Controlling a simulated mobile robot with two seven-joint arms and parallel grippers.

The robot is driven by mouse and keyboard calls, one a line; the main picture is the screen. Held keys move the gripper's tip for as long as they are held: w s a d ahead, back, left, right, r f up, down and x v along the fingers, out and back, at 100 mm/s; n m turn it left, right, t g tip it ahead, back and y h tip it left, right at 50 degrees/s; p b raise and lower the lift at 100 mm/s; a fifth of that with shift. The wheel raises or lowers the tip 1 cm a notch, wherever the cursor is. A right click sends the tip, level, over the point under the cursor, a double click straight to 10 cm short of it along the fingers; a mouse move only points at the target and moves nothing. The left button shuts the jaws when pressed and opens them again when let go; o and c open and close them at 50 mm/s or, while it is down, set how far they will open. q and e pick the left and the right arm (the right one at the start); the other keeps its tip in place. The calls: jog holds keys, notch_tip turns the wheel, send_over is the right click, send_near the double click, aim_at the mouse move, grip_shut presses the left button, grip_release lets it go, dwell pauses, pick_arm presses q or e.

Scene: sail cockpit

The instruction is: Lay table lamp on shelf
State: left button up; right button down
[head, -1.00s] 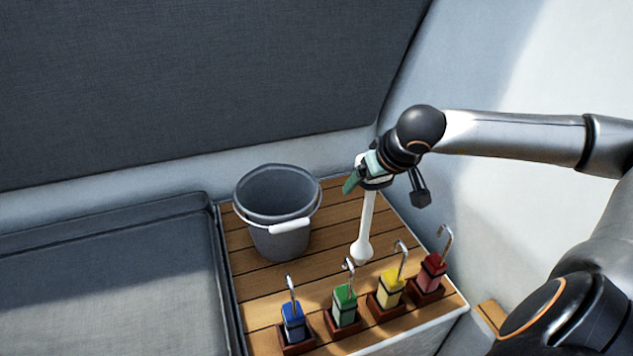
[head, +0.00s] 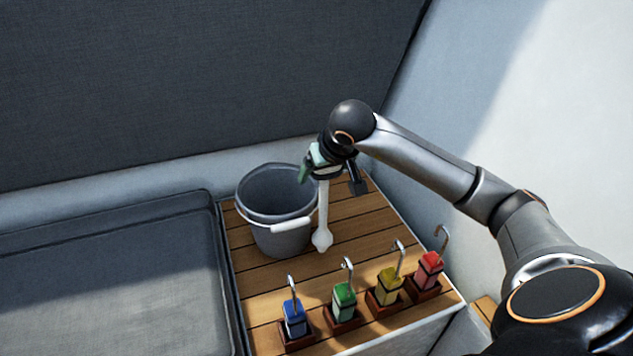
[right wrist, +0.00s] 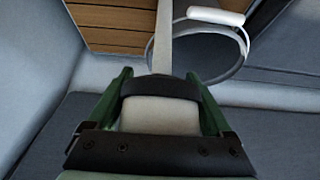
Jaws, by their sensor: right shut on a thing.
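I see no table lamp that I can make out and no clear shelf. My right gripper (head: 313,168) is shut on a long white stick-like thing (head: 323,210) with a rounded lower end. It hangs nearly upright over the slatted wooden top (head: 365,235), just right of the grey bucket (head: 280,238). I cannot tell whether its lower end touches the wood. In the right wrist view, the green fingers flank its wide pale end with a dark band (right wrist: 160,88), and its narrow stem runs away past the bucket (right wrist: 200,75). My left gripper is not in view.
Blue (head: 294,320), green (head: 344,303), yellow (head: 389,288) and red (head: 429,270) blocks with metal hooks stand in brown holders along the front edge. Grey cushions (head: 120,270) lie left. A dark padded panel (head: 200,80) rises behind. Bare wood lies right of the bucket.

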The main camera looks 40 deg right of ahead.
aim_at(323, 208)
jog(key=shift+w+a+r, duration=0.1)
jog(key=shift+w+a, duration=0.3)
jog(key=shift+w, duration=0.15)
pick_arm(q)
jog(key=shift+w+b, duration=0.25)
jog(key=shift+b, duration=0.1)
pick_arm(e)
notch_tip(323, 208, down, 4)
jog(key=shift+s+d+r, duration=0.1)
jog(key=shift+r, duration=0.15)
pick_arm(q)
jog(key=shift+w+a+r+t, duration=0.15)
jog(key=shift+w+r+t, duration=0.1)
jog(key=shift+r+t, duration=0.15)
pick_arm(e)
jog(key=shift+f, duration=0.15)
grip_release()
